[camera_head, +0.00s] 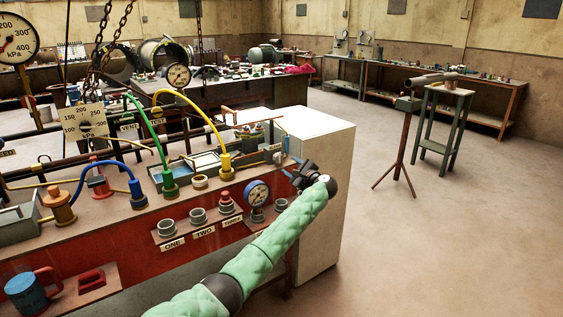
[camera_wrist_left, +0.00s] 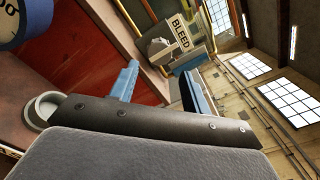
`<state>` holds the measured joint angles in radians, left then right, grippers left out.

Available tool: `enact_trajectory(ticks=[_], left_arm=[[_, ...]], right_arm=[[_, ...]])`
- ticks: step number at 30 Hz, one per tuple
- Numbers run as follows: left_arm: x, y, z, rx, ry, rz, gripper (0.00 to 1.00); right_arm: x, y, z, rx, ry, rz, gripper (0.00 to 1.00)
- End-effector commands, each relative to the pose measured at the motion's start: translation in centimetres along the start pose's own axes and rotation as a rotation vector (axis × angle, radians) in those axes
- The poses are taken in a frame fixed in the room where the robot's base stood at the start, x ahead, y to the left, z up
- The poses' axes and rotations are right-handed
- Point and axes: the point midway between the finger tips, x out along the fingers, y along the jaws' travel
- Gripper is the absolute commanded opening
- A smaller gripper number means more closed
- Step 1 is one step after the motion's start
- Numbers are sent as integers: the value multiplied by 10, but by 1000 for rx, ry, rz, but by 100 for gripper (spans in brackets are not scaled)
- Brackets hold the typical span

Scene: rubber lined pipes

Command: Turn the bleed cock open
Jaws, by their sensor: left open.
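The BLEED label (camera_wrist_left: 181,33) shows at the top of the left wrist view, tilted. A pale grey piece (camera_wrist_left: 157,46), which looks like the bleed cock, is beside it; its handle position is hard to tell. My left gripper (camera_wrist_left: 158,82) is open, its two blue fingers apart and nothing between them. The pale piece lies beyond the gap between the fingertips, apart from them as far as I can see. In the head view my left gripper (camera_head: 299,172) is at the right end of the red bench, and its wrist partly hides that corner. My right gripper is out of view.
Yellow (camera_head: 224,161) and green hose ends (camera_head: 169,182) stand behind. A white cabinet (camera_head: 325,200) adjoins the bench.

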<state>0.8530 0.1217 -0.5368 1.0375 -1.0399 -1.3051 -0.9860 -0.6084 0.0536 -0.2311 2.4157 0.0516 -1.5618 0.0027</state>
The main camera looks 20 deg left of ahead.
Motion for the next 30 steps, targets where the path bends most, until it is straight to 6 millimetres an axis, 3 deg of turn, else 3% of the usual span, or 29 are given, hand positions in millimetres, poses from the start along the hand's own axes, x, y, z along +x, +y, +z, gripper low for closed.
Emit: enact_trajectory(ticks=[13, 26, 30], left_arm=[[59, 0, 1, -1, 0, 2, 48], [68, 1, 0, -2, 2, 2, 48], [68, 1, 0, -2, 2, 2, 22]], right_arm=[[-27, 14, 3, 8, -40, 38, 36], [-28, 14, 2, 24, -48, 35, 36], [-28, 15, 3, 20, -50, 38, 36]])
